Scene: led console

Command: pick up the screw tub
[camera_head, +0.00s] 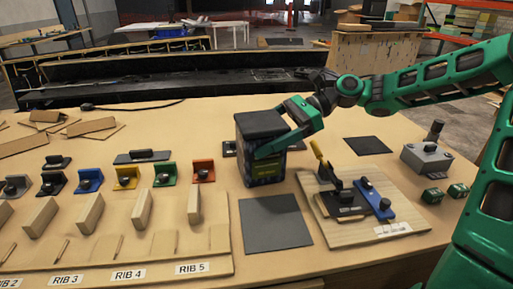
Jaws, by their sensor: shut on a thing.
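The screw tub (258,160) looks to be the dark, box-shaped tub with a black top and a small label on its front, near the middle of the table. My green gripper (277,140) reaches it from the right and is shut on it. One finger lies across the tub's front right side; the other finger is hidden behind the tub. The tub is upright. I cannot tell whether its base touches the table.
A dark square mat (274,223) lies bare in front of the tub. A board with a toggle clamp (345,203) stands right of it. Coloured brackets (126,178) and a labelled wooden rib rack (120,268) are at left. Another dark mat (367,145) lies behind right.

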